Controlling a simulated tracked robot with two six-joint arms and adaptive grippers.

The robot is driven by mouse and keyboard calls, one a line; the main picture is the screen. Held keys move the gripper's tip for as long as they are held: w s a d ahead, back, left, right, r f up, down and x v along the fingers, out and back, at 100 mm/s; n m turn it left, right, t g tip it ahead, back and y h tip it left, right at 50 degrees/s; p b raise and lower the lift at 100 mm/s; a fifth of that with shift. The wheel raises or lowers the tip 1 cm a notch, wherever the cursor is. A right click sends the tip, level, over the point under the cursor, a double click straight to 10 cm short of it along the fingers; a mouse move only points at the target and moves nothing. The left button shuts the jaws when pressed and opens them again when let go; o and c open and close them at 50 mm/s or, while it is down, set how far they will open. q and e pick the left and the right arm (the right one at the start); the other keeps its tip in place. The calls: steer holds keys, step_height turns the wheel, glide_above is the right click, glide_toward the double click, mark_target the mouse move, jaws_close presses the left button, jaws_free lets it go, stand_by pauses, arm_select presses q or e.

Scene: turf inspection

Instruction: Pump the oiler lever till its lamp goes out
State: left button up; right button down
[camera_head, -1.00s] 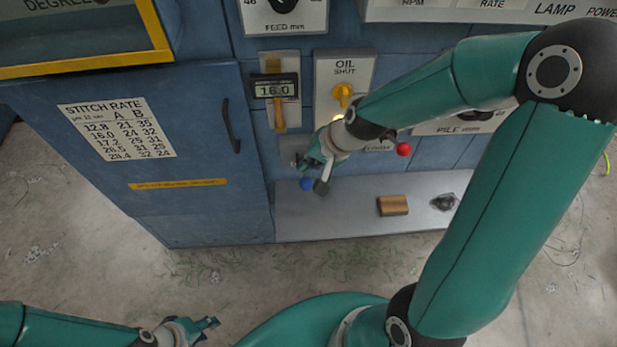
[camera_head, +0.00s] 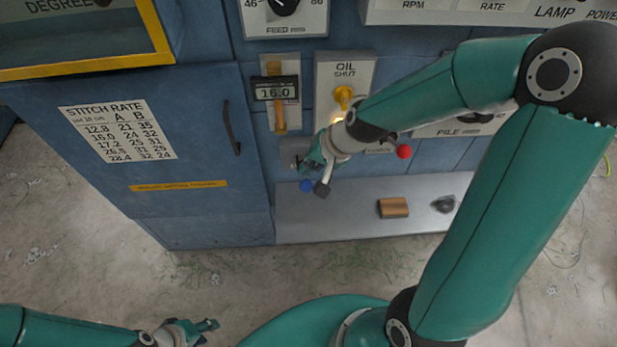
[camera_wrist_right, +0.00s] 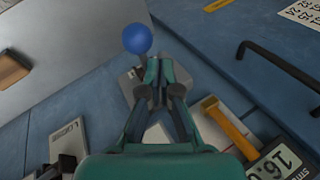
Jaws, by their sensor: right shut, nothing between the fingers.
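My right gripper (camera_head: 311,169) is shut and empty, low in front of the machine below the OIL panel (camera_head: 326,95). A blue ball knob (camera_head: 306,185) shows just beyond its fingertips. In the right wrist view the knob (camera_wrist_right: 137,38) is up and left of the closed fingers (camera_wrist_right: 158,72); I cannot tell whether they touch. The lever's stem is mostly hidden by the gripper. A warm glow (camera_head: 338,121) like a lit lamp shows on the OIL panel, partly hidden by my right wrist. My left gripper (camera_head: 205,331) hangs at the lower left, too small to judge.
A red ball (camera_head: 403,151) is right of my wrist. A brown block (camera_head: 393,208) lies on the grey ledge (camera_head: 345,222). A cabinet handle (camera_head: 231,127) is at left.

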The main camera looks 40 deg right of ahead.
steer(key=shift+s+a+f+b, duration=0.1)
steer(key=shift+f+b, duration=0.2)
steer(key=shift+s+a+f+b, duration=0.25)
steer(key=shift+s+f+b, duration=0.15)
steer(key=shift+f+b, duration=0.65)
steer(key=shift+s+a+f+b, duration=0.25)
steer(key=shift+s+f+b, duration=0.2)
steer(key=shift+f+b, duration=0.5)
steer(key=shift+s+a+f+b, duration=0.25)
steer(key=shift+s+f+b, duration=0.15)
steer(key=shift+f+b, duration=0.65)
stand_by(3.2)
stand_by(0.5)
steer(key=shift+w+d+r+p, duration=0.3)
steer(key=shift+w+r+p, duration=0.15)
steer(key=shift+r+p, duration=0.7)
steer(key=shift+w+d+r+p, duration=0.3)
steer(key=shift+w+r+p, duration=0.2)
steer(key=shift+r+p, duration=0.6)
steer(key=shift+w+d+r+p, duration=0.3)
steer(key=shift+w+r+p, duration=0.15)
steer(key=shift+r+p, duration=0.65)
